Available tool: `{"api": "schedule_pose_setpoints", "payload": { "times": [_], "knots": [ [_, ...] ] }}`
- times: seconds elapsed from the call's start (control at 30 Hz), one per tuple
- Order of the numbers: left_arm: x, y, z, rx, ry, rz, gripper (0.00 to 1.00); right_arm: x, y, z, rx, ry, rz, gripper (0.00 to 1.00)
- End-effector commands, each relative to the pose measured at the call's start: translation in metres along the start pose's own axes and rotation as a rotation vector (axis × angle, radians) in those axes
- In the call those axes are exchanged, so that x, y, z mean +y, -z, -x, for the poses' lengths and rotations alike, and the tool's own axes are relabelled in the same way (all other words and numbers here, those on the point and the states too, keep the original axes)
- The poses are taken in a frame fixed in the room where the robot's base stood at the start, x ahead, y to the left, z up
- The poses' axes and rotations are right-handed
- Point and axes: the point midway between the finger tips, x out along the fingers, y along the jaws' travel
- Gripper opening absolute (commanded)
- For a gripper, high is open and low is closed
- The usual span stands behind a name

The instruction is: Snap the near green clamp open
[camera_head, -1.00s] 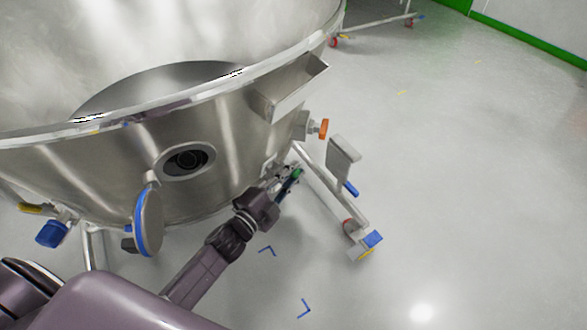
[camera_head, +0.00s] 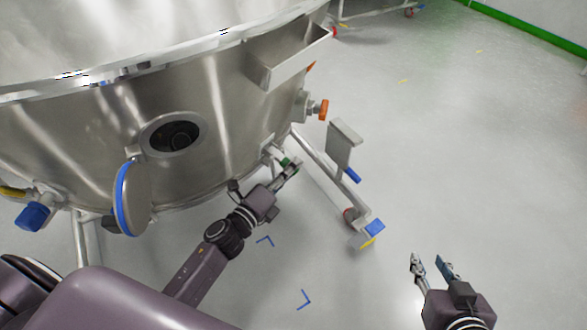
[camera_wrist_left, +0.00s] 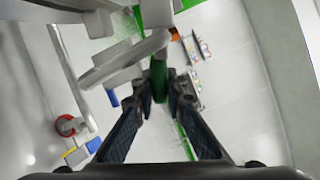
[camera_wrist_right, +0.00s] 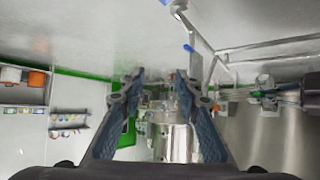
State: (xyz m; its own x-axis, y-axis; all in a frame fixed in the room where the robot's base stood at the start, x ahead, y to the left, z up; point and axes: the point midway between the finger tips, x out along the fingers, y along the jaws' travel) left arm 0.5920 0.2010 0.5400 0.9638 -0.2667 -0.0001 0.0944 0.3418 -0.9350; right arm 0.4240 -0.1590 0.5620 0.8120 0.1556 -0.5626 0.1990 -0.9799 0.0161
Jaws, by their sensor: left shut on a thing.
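The near green clamp (camera_wrist_left: 158,80) shows in the left wrist view between the fingertips of my left gripper (camera_wrist_left: 160,98). In the head view the clamp (camera_head: 286,162) is a small green spot under the steel vessel's rim side, partly hidden by the gripper. My left gripper (camera_head: 292,168) is shut on this green part. My right gripper (camera_head: 432,264) is open and empty over the floor at the lower right; its spread fingers also show in the right wrist view (camera_wrist_right: 155,85).
The large steel vessel (camera_head: 225,120) fills the left and middle. Its round port (camera_head: 172,135), open blue-rimmed cover (camera_head: 124,200), orange knob (camera_head: 323,109) and leg with blue-tipped caster (camera_head: 373,227) stand near my left arm. The floor at right is clear.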

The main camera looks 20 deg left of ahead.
Motion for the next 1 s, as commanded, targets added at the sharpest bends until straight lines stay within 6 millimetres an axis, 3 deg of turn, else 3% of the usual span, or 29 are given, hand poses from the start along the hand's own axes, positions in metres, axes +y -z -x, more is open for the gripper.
{"api": "schedule_pose_setpoints", "payload": {
  "times": [0.2,0.5,0.73,1.0],
  "knots": [
    [0.012,0.001,0.0,0.002,0.001,-0.137,0.0,-0.009,0.069,-0.002,0.306,0.019,0.001,0.3],
    [0.021,-0.002,0.0,0.001,0.0,-0.273,0.0,-0.018,0.135,0.023,0.614,0.038,-0.003,0.3],
    [0.023,-0.004,0.0,0.001,0.0,-0.324,0.0,-0.02,0.157,0.038,0.731,0.045,-0.006,0.3],
    [0.024,-0.005,0.0,0.001,-0.001,-0.343,0.0,-0.021,0.163,0.043,0.765,0.046,-0.006,0.3]
  ]
}}
